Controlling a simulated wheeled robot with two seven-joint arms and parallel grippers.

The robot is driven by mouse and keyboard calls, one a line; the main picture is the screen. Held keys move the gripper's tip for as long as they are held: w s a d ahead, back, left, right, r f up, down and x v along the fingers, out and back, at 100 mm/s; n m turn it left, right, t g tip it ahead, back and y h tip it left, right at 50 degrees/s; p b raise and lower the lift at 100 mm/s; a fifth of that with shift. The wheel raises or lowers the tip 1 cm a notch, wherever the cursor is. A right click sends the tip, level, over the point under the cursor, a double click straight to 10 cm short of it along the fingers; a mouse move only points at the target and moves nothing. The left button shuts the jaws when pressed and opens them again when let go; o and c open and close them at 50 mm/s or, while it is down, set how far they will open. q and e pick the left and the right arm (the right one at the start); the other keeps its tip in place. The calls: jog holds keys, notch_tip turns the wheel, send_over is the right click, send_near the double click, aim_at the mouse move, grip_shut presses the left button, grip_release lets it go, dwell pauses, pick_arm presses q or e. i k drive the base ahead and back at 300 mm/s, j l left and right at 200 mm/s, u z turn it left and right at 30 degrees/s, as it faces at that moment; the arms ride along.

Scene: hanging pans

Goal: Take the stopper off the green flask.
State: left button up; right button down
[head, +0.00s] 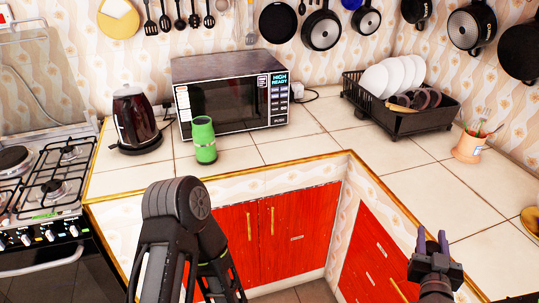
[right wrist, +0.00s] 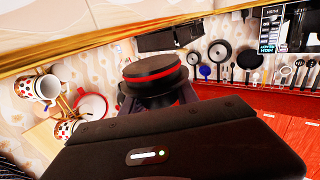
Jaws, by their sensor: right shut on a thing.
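The green flask (head: 205,142) stands upright on the counter in front of the microwave. No dark cap shows on its light green top; the mouth is too small to make out. My right gripper (head: 432,242) is at the lower right, far from the flask, its purple fingers pointing up. In the right wrist view it is shut on a round dark piece with a red band (right wrist: 153,70), which looks like a stopper. The fingers are mostly hidden behind the wrist housing there. My left gripper is not in view; a black link of my arm fills the lower middle.
A microwave (head: 232,95) and a dark kettle (head: 135,120) stand near the flask. A black dish rack (head: 405,118) with plates and an orange cup (head: 468,147) stand on the right counter. A stove (head: 45,190) is at left. The counter between the flask and rack is clear.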

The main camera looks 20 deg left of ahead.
aim_at(203, 130)
jog(key=i+j+u, duration=0.2)
jog(key=u, duration=0.15)
jog(key=i+j+u, duration=0.15)
jog(key=i+u, duration=0.6)
jog(key=i+j, duration=0.25)
jog(key=j, duration=0.2)
